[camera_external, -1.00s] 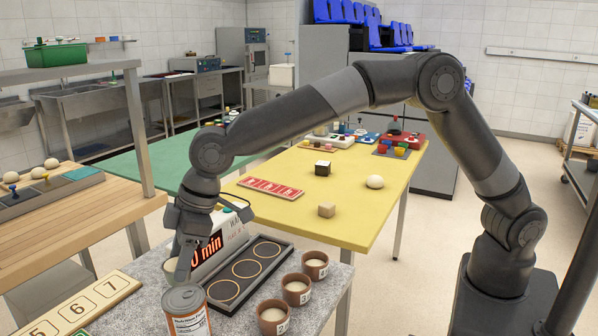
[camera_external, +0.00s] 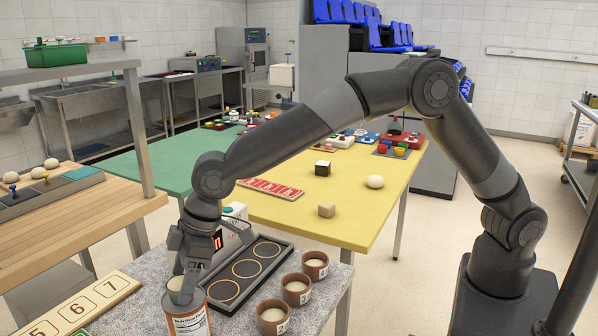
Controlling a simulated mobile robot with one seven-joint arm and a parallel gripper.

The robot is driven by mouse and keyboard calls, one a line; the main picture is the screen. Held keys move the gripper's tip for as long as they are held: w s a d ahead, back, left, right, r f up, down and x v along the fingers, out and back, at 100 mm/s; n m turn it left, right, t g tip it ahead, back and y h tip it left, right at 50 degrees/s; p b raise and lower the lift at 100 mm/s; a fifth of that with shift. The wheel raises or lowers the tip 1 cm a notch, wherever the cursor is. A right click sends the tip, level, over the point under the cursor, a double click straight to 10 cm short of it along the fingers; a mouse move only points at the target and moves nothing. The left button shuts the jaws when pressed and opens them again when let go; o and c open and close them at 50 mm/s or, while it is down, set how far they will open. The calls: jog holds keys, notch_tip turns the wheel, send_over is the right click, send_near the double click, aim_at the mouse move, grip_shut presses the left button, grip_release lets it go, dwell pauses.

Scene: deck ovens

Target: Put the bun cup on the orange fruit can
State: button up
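The orange fruit can (camera_external: 188,322) stands at the front of the grey counter, its label facing the camera. My gripper (camera_external: 182,286) points down right at the can's top, and its fingers overlap the rim in this view. I cannot tell whether the fingers touch the can or hold anything. Three brown cups with pale filling stand in a slanted row to the right: a near cup (camera_external: 273,318), a middle cup (camera_external: 296,290) and a far cup (camera_external: 315,265). I cannot tell which one is the bun cup. None of these three is in my gripper.
A dark tray (camera_external: 285,252) with three empty ringed places lies between can and cups. A white timer box (camera_external: 236,211) stands behind, partly hidden by my gripper. A numbered board (camera_external: 85,302) lies left of the can. The yellow table (camera_external: 345,225) is beyond.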

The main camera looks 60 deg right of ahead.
jog(key=shift+r, duration=0.1)
jog(key=v, duration=1.2)
jog(key=shift+r, duration=0.1)
jog(key=s+d+r+m+t+h, duration=0.1)
jog(key=s+d+r+m, duration=0.15)
jog(key=d, duration=0.65)
jog(key=s+d+r+m, duration=0.1)
jog(key=s+d+r, duration=0.2)
jog(key=d, duration=0.6)
jog(key=s+d+r+m+t+h, duration=0.1)
jog(key=s+d+r, duration=0.2)
jog(key=d, duration=0.6)
jog(key=s+d+f+m, duration=0.3)
jog(key=s+d, duration=0.6)
jog(key=s, duration=0.1)
jog(key=s+d+f+m+h, duration=0.1)
jog(key=s+d+f+m, duration=0.2)
jog(key=s+d, duration=0.5)
jog(key=s, duration=0.2)
jog(key=shift+s+d+f+t+h, duration=0.2)
jog(key=shift+s+d+t+h, duration=0.1)
jog(key=shift+d+t, duration=0.1)
